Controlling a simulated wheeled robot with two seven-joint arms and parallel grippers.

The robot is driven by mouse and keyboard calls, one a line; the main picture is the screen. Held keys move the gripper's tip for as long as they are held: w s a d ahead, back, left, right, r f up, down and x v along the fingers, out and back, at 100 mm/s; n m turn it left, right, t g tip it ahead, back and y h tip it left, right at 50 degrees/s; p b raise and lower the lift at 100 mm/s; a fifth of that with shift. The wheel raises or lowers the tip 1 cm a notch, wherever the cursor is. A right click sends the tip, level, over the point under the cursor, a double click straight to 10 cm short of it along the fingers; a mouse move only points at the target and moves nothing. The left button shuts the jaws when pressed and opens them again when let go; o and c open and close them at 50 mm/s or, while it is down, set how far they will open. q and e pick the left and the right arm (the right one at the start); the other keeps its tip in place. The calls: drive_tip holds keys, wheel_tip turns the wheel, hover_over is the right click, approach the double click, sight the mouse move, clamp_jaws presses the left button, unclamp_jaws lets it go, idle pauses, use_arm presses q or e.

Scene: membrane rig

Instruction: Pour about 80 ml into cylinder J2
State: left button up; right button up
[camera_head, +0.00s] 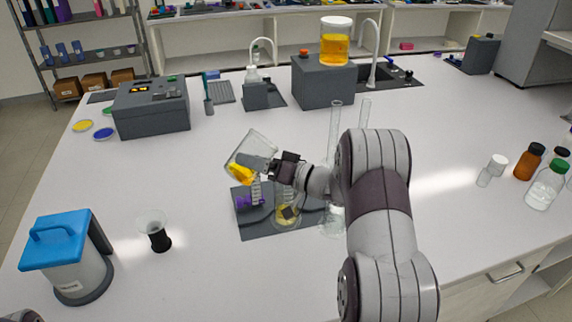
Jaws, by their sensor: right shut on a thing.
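My right gripper (273,166) is shut on a clear glass beaker (258,142) with yellow liquid in it. The beaker is tilted to the left, held above a dark grey mat (259,231), and the liquid lies toward its lower left side. On the mat, below the gripper, a glass vessel (287,214) shows yellow at its base. Tall clear cylinders stand behind my right arm, one on the left (335,118) and one on the right (364,112), partly hidden. I cannot read which is J2, nor see a clear stream.
A purple part (245,201) is on the mat. A black-based funnel-shaped glass (157,234) and a blue-topped device (68,257) stand at left. A yellow-filled jar (335,43) sits on a grey block behind. Bottles, one brown (529,162), stand at right. The table between is clear.

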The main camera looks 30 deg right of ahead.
drive_tip(key=shift+a+f+n+p, duration=0.1)
drive_tip(key=shift+f+n+p, duration=0.05)
drive_tip(key=shift+n+p, duration=0.2)
drive_tip(key=a+f+n+g+h+b, duration=0.2)
drive_tip(key=a+f+n+h, duration=0.2)
drive_tip(key=f, duration=0.4)
drive_tip(key=shift+f+n+g+b, duration=0.3)
drive_tip(key=shift+n+g+b, duration=0.1)
drive_tip(key=shift+n, duration=0.45)
drive_tip(key=shift+a, duration=0.15)
idle(1.6)
